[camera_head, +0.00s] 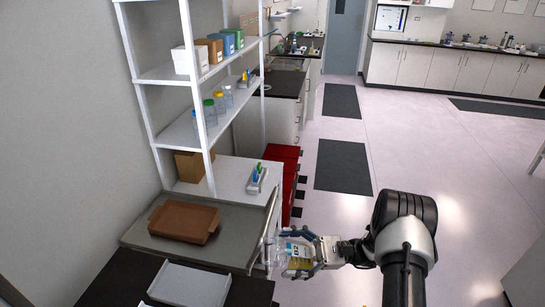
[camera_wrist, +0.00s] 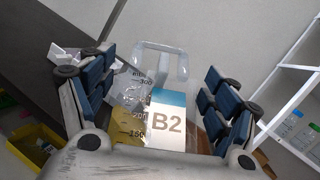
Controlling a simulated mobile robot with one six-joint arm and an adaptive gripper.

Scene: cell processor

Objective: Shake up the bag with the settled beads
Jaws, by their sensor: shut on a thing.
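A clear bag (camera_wrist: 128,92) with volume marks and a white and blue label reading B2 sits between the blue-padded fingers of my gripper (camera_wrist: 158,110) in the wrist view. Yellowish contents show in its lower part; I cannot make out single beads. In the head view my gripper (camera_head: 308,252) is shut on the bag (camera_head: 292,258), beside the right end of the grey work surface. The bag's clear handle-like top stands out beyond the fingers in the wrist view. Parts of the bag are hidden by the fingers.
A brown tray (camera_head: 184,222) lies on the grey surface (camera_head: 225,240) with a raised metal rail at its right edge. A grey tray (camera_head: 190,284) is on the black counter in front. White shelves (camera_head: 172,72) hold bottles and boxes. Open floor lies to the right. A yellow bin (camera_wrist: 30,150) shows lower left.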

